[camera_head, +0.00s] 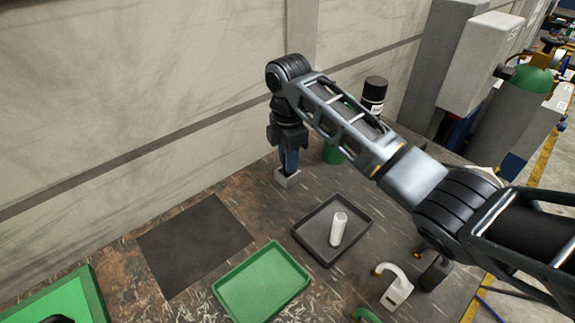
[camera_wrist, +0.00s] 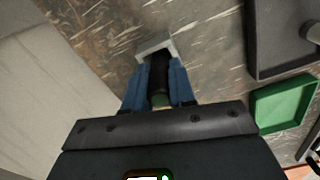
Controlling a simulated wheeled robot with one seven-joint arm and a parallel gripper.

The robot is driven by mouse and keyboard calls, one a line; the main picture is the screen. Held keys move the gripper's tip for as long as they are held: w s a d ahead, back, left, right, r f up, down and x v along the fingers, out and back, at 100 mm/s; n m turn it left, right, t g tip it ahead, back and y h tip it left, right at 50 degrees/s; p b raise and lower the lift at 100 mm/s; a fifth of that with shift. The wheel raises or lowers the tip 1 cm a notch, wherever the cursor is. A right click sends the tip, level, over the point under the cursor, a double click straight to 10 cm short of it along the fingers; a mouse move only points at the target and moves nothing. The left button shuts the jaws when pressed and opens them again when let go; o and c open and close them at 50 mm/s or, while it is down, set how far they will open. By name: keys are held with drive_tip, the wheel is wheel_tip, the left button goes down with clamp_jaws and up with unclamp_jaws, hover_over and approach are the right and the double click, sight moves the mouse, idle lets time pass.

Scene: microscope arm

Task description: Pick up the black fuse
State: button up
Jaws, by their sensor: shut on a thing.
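My gripper (camera_head: 289,160) points down near the wall, at the back of the table. Its two blue fingers (camera_wrist: 158,88) are shut on the black fuse (camera_wrist: 159,72), a dark cylinder between them in the wrist view. The fuse's near end shows a greenish face. Its far end meets a small pale square block (camera_wrist: 155,48), also seen below the fingers in the head view (camera_head: 288,179). I cannot tell whether the fuse still sits in the block or is just above it. The fingers hide the fuse in the head view.
Right of the gripper is a dark tray (camera_head: 310,247) with a white cylinder (camera_head: 338,229). A green tray (camera_head: 262,284) and dark mat (camera_head: 195,245) lie nearer. A black can (camera_head: 374,93) stands behind my arm. A white hooked part (camera_head: 397,287) lies at right. The wall is close behind.

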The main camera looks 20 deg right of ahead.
clamp_jaws()
